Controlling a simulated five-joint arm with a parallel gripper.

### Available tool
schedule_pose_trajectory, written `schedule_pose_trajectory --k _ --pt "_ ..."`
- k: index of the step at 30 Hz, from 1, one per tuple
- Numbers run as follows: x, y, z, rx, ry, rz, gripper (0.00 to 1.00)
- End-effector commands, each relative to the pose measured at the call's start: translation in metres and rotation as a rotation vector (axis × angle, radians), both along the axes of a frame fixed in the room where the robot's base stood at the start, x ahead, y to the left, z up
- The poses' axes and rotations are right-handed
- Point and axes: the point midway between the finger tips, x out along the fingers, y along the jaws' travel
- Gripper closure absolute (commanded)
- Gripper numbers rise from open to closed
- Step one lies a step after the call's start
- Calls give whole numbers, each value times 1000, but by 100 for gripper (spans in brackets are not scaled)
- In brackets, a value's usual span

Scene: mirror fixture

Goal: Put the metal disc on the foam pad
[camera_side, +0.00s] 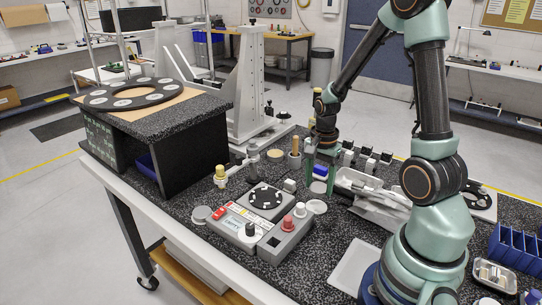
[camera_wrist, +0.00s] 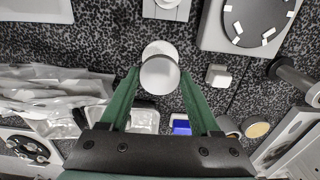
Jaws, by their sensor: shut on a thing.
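My gripper (camera_side: 319,188) has its two green fingers pointing down and shut on the metal disc (camera_side: 318,186), a pale round piece between the fingertips. In the wrist view the disc (camera_wrist: 160,76) sits between the tips of my gripper (camera_wrist: 160,74). The foam pad seems to be the white round piece (camera_side: 316,206) on the speckled bench, just in front of the fingers in the side view. In the wrist view the pad (camera_wrist: 158,49) shows just beyond the disc, which partly covers it. The exact height of the disc above the bench is unclear.
A grey control box (camera_side: 268,215) with a black dial and knobs stands left of the pad. A small blue block (camera_wrist: 181,125) lies behind the fingers. Silvery packets (camera_wrist: 45,90) lie at the left in the wrist view. A tan disc (camera_side: 276,155) lies further back.

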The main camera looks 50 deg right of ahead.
Motion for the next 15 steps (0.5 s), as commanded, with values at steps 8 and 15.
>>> schedule_pose_trajectory --k 8,15 --pt "0 0 -21 1 2 0 95" --pt "0 0 -48 0 1 0 95"
